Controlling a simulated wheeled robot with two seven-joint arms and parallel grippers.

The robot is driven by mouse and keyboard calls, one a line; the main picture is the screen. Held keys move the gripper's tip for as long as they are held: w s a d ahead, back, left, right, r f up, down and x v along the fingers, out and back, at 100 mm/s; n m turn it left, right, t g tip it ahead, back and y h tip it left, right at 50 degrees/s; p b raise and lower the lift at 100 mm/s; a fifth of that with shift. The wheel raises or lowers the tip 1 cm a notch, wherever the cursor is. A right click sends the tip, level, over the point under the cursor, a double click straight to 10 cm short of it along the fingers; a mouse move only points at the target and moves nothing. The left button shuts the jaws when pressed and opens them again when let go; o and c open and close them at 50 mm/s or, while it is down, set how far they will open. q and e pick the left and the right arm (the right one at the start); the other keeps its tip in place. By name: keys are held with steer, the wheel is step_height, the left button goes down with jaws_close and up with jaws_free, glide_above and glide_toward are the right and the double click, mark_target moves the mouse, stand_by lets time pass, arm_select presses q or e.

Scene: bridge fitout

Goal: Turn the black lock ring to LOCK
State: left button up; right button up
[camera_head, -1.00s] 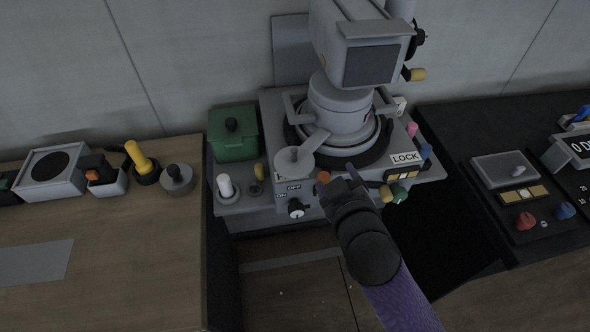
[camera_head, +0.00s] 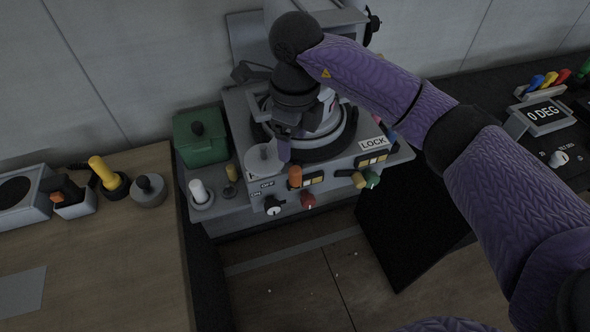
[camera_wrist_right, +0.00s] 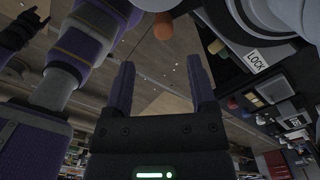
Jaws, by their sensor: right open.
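The black lock ring (camera_head: 345,140) lies around the foot of the grey pedestal instrument, partly hidden behind my right arm. A white LOCK label (camera_head: 377,143) sits on the panel at the ring's front right; it also shows in the right wrist view (camera_wrist_right: 257,60). A dark claw-like part (camera_wrist_right: 22,32) at upper left there seems to be my left gripper.
A green box (camera_head: 203,140) and a white-topped lever (camera_head: 199,192) stand to the left. A wooden desk (camera_head: 105,250) is farther left.

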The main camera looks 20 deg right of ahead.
mark_target(295, 169)
steer(key=f, duration=0.5)
steer(key=f+b, duration=0.1)
steer(key=f, duration=0.3)
steer(key=shift+d+f, duration=0.2)
steer(key=shift+f, duration=0.15)
jaws_close()
stand_by(0.8)
